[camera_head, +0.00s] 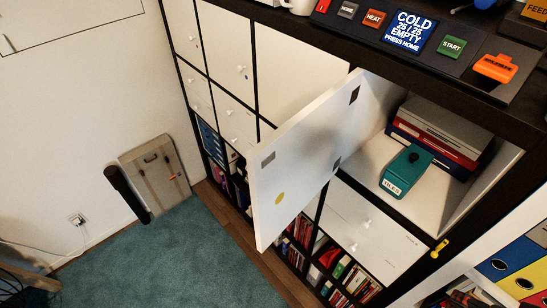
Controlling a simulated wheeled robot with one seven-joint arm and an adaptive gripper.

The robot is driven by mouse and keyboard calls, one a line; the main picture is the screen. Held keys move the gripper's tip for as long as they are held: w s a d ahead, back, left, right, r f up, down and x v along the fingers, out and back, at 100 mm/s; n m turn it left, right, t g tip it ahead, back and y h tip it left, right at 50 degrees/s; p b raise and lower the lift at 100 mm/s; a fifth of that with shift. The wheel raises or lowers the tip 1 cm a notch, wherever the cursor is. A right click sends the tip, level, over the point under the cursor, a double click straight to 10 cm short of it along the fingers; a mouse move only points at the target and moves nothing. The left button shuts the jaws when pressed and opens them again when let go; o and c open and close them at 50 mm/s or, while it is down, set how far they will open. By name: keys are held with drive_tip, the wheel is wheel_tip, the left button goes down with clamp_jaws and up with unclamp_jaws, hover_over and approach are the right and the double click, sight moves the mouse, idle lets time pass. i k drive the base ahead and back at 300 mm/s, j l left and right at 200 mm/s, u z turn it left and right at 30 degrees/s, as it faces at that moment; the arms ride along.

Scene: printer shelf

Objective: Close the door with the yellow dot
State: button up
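The white door (300,165) with the yellow dot (279,198) stands wide open, swung out from the shelf toward the lower left. Its right edge is at the left side of an open compartment (450,200), and its free edge is at the left, over the floor side. The face with the dot also carries a few small dark or grey squares. Inside the compartment are a teal device (407,170) and a stack of red, blue and grey folders (440,135). My gripper is not in view.
Closed white doors (290,65) and drawers line the shelf at the left. A closed drawer front (370,235) is below the compartment, above book shelves. A control panel (420,40) sits on top. Teal carpet (175,260) is clear; a grey case (155,175) leans against the wall.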

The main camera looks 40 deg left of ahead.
sight(286, 170)
drive_tip(key=k+j+u, duration=0.1)
drive_tip(key=u, duration=0.35)
drive_tip(key=j+u, duration=0.3)
drive_tip(key=u, duration=0.2)
drive_tip(key=k+j+u, duration=0.1)
drive_tip(key=j+u, duration=0.15)
drive_tip(key=u, duration=0.2)
drive_tip(key=i+j+u, duration=0.15)
drive_tip(key=j, duration=0.15)
drive_tip(key=i+j+z, duration=0.1)
drive_tip(key=z, duration=0.3)
drive_tip(key=j+z, duration=0.5)
drive_tip(key=z, duration=0.3)
drive_tip(key=k+j+z, duration=0.25)
drive_tip(key=j, duration=0.15)
